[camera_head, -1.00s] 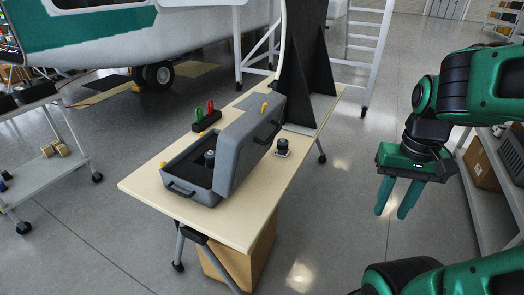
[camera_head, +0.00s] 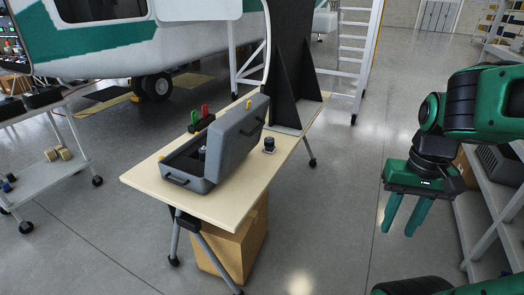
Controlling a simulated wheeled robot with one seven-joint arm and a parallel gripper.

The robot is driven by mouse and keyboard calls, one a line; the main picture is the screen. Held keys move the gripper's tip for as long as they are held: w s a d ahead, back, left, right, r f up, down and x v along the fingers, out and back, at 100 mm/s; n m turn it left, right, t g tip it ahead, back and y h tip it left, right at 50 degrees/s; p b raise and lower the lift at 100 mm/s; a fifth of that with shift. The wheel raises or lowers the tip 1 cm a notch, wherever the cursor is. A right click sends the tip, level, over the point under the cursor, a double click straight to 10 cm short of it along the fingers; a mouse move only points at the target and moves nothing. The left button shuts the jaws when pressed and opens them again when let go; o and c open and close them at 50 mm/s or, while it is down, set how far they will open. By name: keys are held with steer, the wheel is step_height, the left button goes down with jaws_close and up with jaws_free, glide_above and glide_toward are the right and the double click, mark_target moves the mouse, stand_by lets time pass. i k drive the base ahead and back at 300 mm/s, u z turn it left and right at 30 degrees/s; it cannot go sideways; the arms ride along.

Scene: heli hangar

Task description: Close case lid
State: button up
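A grey hard case (camera_head: 188,178) lies on a light wooden table (camera_head: 230,205). Its lid (camera_head: 237,138) is raised and tilted, with a handle on its outer side; the dark inside of the base shows on the left. A dark object (camera_head: 202,153) stands in the base, partly hidden by the lid. My gripper (camera_head: 404,218) is to the right of the table, well apart from the case, fingers pointing down. Its two green fingers are spread with nothing between them.
A holder with green and red-handled tools (camera_head: 201,118) stands behind the case. A small black knob-like item (camera_head: 269,145) is right of the lid. A cardboard box (camera_head: 235,245) is under the table. A shelf (camera_head: 490,200) stands right; floor between table and gripper is clear.

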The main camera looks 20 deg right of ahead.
mark_target(231, 136)
steer(key=u, duration=0.2)
steer(key=i, duration=0.5)
steer(key=z, duration=0.1)
steer(key=k, duration=0.5)
steer(key=u, duration=0.85)
steer(key=i, duration=0.55)
steer(key=z, duration=0.65)
